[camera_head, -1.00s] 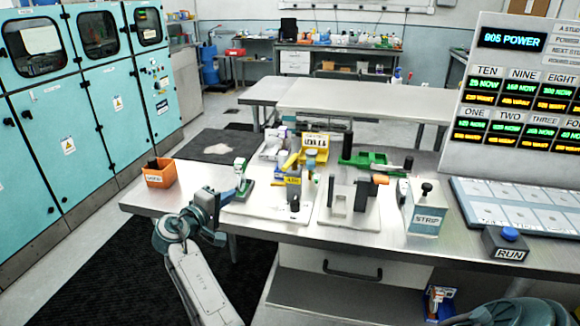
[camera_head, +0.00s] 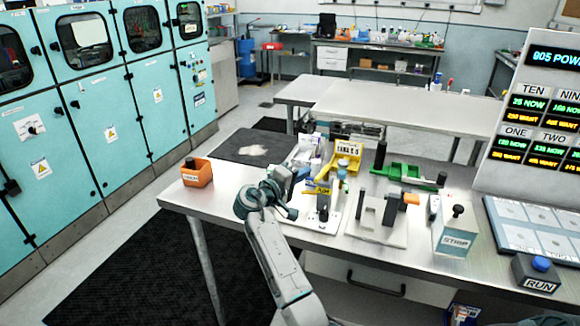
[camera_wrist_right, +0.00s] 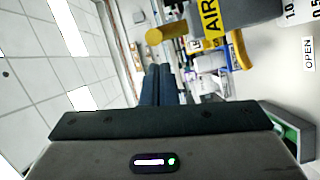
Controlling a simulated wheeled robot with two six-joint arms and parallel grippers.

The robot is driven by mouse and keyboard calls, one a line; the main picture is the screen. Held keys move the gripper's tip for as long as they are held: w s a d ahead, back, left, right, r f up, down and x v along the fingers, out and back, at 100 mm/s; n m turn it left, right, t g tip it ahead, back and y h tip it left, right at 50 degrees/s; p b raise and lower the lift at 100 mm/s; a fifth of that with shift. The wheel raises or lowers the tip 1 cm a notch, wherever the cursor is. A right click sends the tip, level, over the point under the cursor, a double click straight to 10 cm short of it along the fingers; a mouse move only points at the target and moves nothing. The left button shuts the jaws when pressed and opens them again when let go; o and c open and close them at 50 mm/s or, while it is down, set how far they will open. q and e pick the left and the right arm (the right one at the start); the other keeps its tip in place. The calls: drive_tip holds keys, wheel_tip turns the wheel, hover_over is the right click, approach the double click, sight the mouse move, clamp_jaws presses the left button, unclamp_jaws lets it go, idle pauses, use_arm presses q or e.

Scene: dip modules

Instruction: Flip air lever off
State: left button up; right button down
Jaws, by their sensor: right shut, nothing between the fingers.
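The yellow air lever (camera_head: 318,187) stands on a white module plate on the bench in the head view, behind a small black post. The right wrist view shows its yellow bar and round end (camera_wrist_right: 157,36) beside a black-on-yellow AIR label (camera_wrist_right: 212,20). My right gripper (camera_head: 303,175) is just left of the lever in the head view. Its dark fingers (camera_wrist_right: 158,68) are shut and empty. In the wrist view the tips lie just below the lever's round end; I cannot tell whether they touch. My left gripper is not in view.
A yellow stand (camera_head: 345,157), a green tray (camera_head: 408,173), a grey fixture (camera_head: 375,222) and a STRIP box (camera_head: 455,232) crowd the right. The RUN button box (camera_head: 537,272) is at front right.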

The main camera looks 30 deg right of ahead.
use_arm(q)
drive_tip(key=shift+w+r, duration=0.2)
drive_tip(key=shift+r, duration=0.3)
use_arm(e)
drive_tip(key=shift+s+d+f, duration=0.1)
drive_tip(key=shift+s+d, duration=0.25)
drive_tip(key=shift+s, duration=0.3)
use_arm(q)
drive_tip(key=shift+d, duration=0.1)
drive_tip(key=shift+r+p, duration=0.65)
drive_tip(key=shift+p, duration=0.25)
use_arm(e)
drive_tip(key=s+n+t, duration=0.1)
drive_tip(key=n+t+y, duration=0.1)
drive_tip(key=t, duration=0.1)
drive_tip(key=shift+s+d+f, duration=0.15)
drive_tip(key=shift+s+d, duration=0.15)
drive_tip(key=shift+s, duration=0.1)
drive_tip(key=shift+w, duration=0.1)
